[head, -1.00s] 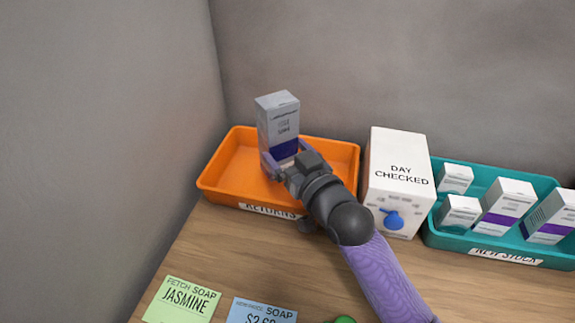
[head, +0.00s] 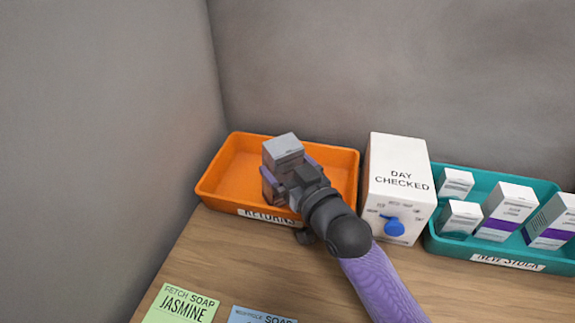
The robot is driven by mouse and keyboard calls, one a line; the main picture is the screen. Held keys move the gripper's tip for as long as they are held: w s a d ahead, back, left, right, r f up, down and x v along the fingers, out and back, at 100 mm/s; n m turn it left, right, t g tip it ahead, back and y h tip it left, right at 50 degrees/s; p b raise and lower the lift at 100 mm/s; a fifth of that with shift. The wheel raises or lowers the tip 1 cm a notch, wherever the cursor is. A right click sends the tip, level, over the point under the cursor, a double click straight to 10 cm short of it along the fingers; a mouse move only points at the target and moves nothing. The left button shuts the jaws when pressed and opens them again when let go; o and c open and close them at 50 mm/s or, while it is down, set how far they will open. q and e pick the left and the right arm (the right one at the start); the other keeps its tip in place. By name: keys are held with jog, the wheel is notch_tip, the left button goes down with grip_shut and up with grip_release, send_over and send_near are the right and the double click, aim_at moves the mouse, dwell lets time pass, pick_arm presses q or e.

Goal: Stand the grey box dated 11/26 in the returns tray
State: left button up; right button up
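My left gripper is not in view.
A white "DAY CHECKED" block (head: 399,170) with a blue knob stands right of the tray. A teal tray (head: 485,258) farther right holds several white boxes. Green (head: 180,305) and blue (head: 262,315) cards lie in front. The tray's left half is empty.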

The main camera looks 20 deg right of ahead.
jog(key=shift+r, duration=0.1)
jog(key=shift+s+d+r+p, duration=0.15)
jog(key=shift+s+r+p, duration=0.35)
jog(key=shift+s+r, duration=0.1)
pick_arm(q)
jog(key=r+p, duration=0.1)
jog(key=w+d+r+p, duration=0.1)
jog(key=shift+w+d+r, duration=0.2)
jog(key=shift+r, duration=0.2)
pick_arm(e)
jog(key=s+d, duration=0.2)
jog(key=s, duration=0.8)
jog(key=shift+s, duration=0.3)
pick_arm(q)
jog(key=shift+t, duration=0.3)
